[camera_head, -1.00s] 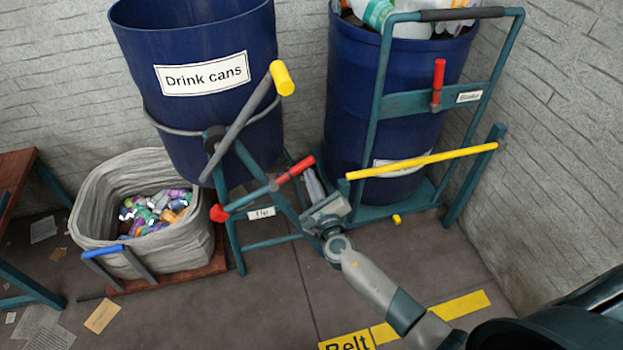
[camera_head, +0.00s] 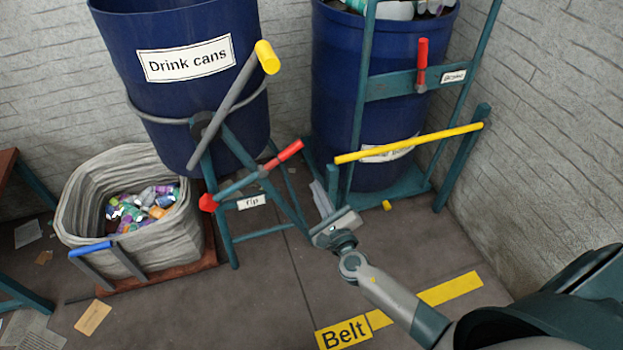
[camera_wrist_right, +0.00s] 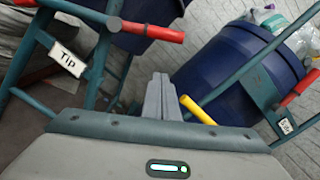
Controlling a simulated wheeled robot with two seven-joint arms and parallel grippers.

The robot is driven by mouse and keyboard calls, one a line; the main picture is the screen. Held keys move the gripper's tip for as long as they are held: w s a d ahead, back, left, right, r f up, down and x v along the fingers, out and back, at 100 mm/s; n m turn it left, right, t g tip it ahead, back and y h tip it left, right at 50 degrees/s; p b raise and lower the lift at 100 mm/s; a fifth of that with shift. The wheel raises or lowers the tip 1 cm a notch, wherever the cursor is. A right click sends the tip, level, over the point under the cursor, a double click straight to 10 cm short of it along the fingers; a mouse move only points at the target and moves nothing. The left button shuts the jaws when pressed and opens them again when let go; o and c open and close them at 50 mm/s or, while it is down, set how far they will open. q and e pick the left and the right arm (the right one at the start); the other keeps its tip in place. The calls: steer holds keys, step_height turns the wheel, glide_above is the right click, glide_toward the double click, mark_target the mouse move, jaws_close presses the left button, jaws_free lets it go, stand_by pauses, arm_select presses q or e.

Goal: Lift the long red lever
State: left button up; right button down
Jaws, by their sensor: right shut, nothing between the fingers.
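The long red lever (camera_head: 283,156) is a bar with a red grip on the teal stand of the drink cans drum. It slants up to the right above the label "Tip" (camera_head: 251,202). In the right wrist view its red grip (camera_wrist_right: 152,32) crosses the top left. My right gripper (camera_head: 320,193) is shut and empty, below and to the right of the red grip and apart from it. Its closed fingers (camera_wrist_right: 160,97) show in the right wrist view, between the red grip and a yellow bar. My left gripper is not in view.
The blue drink cans drum (camera_head: 170,105) hangs in the stand. A yellow bar (camera_head: 408,143) and a short red lever (camera_head: 421,62) are on the frame of the second drum (camera_head: 340,90). A grey basket (camera_head: 160,238) with cans stands left.

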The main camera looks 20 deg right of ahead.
steer(key=shift+s+a, duration=0.1)
steer(key=shift+s, duration=1)
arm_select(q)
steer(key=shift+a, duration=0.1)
